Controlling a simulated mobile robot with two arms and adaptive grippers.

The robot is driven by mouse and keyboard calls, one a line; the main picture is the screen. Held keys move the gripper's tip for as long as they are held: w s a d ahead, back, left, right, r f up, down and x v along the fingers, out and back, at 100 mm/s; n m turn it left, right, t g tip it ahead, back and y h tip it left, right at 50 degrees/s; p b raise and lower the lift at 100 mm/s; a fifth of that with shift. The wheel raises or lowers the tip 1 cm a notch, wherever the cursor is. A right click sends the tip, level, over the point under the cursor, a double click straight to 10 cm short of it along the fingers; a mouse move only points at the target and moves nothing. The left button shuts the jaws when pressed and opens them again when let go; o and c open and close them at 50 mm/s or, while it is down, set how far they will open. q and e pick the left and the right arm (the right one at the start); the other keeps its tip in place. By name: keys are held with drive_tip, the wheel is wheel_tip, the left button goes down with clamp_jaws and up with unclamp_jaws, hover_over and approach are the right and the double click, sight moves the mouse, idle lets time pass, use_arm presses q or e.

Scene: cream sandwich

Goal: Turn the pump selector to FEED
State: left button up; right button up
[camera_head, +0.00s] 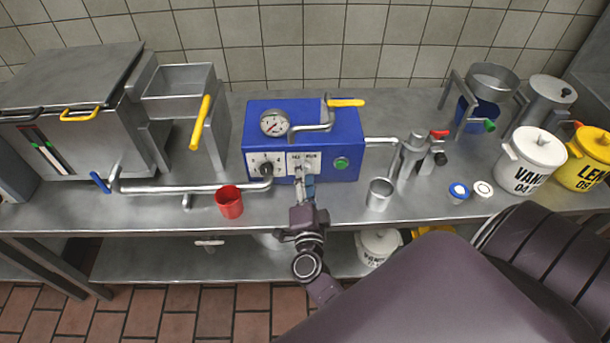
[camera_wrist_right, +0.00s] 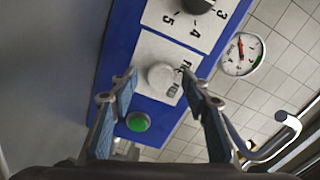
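The blue pump box (camera_head: 330,125) stands on the steel counter against the tiled wall. Its selector is a round light-grey knob (camera_wrist_right: 161,75) on a white label plate (camera_wrist_right: 145,50) in the right wrist view; the small lettering and pointer position are not clear. My left gripper is not in view.
A black dial (camera_head: 266,169) and a green button (camera_head: 341,163) flank the selector. A gauge (camera_head: 274,123) and a yellow-handled lever (camera_head: 346,103) top the box. A red cup (camera_head: 229,202) and a steel cup (camera_head: 379,194) stand on the counter (camera_head: 335,212) nearby.

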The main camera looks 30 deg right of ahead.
drive_tip(key=v, duration=0.7)
drive_tip(key=shift+s+a, duration=0.2)
idle(0.4)
